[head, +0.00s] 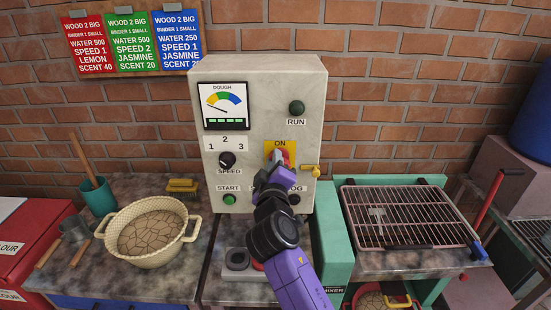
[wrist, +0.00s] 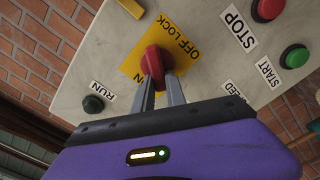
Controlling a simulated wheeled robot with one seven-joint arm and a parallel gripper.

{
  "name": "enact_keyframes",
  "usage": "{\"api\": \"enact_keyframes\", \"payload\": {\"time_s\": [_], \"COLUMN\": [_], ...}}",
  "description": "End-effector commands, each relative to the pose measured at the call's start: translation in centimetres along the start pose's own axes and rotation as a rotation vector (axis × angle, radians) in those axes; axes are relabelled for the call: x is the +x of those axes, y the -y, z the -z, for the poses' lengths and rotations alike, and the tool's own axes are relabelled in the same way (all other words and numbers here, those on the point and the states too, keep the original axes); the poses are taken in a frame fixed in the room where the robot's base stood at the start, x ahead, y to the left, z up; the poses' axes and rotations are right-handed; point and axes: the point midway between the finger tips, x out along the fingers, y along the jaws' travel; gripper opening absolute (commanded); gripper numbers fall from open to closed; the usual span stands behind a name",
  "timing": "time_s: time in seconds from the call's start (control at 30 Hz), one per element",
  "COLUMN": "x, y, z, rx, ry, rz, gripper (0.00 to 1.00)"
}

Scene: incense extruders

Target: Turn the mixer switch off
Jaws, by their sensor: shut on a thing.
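The mixer switch (wrist: 153,62) is a red rotary handle on a yellow plate marked ON and OFF LOCK, on the front of the pale control box (head: 250,85). My gripper (wrist: 162,85) is shut on the red switch handle, one finger on each side of it. In the wrist view the handle lies roughly across the plate, between the two labels. In the head view the switch (head: 287,156) shows just below the ON label, and my gripper (head: 276,160) hides part of it and the labels below.
The speed knob (head: 227,160), green START button (head: 229,199) and dark RUN lamp (head: 297,108) share the panel. A yellow latch (head: 312,171) sticks out right of the switch. A beige basin (head: 150,231) stands left and a wire rack (head: 405,215) lies right.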

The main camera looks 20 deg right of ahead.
Motion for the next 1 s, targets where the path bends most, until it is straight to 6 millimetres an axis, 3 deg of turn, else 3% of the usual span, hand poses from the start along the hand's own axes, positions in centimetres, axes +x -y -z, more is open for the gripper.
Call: {"api": "enact_keyframes", "payload": {"time_s": [0.5,1.0], "x": [0.0,-0.1], "y": [0.8,1.2], "z": [-0.2,-0.3], "rx": [-0.445,-0.622], "ry": [0.001,-0.002], "rz": [0.003,0.002], "gripper": [0.0,0.0]}}
